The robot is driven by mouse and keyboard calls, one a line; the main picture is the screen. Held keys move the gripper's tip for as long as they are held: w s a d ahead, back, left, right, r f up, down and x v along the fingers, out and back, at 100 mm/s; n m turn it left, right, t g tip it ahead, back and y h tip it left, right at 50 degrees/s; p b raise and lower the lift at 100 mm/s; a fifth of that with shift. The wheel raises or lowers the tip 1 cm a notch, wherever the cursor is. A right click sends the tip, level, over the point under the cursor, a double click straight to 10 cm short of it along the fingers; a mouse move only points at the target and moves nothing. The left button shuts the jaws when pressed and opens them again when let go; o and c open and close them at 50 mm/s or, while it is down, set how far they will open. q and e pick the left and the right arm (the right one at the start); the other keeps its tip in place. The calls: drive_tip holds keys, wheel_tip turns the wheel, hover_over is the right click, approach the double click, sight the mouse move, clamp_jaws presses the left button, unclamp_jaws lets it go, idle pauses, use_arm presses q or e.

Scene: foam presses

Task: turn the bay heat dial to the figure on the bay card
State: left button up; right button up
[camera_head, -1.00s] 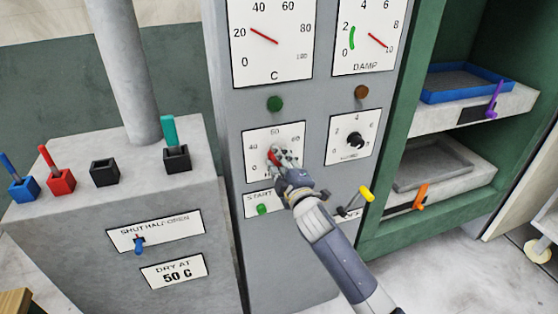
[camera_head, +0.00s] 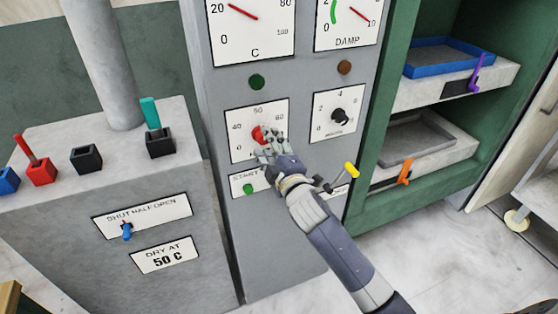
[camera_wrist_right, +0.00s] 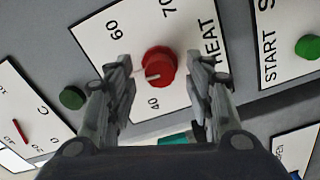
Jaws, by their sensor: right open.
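The red heat dial (camera_head: 258,135) sits on a white HEAT plate on the grey panel; its scale shows 40, 50 and 60 in the head view. My right gripper (camera_head: 267,146) is at the dial, partly covering the plate. In the right wrist view the fingers are open on both sides of the red dial (camera_wrist_right: 158,66), with gaps visible. The dial's white mark points left there, between the 40 and 60 figures, towards a finger that covers that part of the scale. My left gripper is out of view.
A green START button (camera_head: 249,188) is just below the dial, and a yellow-tipped lever (camera_head: 350,170) at lower right. A black minutes dial (camera_head: 339,116) is to the right. The C gauge (camera_head: 253,35) is above. Shelves with trays stand further right.

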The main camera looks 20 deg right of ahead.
sight(257, 135)
drive_tip(key=s, duration=0.9)
drive_tip(key=shift+d, duration=0.25)
drive_tip(key=shift+w, duration=0.1)
drive_tip(key=w+m, duration=0.3)
drive_tip(key=m, duration=0.1)
drive_tip(key=w+m+p, duration=0.1)
drive_tip(key=w+m, duration=0.3)
drive_tip(key=m, duration=0.1)
drive_tip(key=w+m, duration=0.4)
drive_tip(key=m, duration=0.1)
drive_tip(key=shift+a+p, duration=0.3)
drive_tip(key=shift+a, duration=0.1)
drive_tip(key=c, duration=1.1)
drive_tip(key=shift+o, duration=0.2)
drive_tip(key=shift+r, duration=0.1)
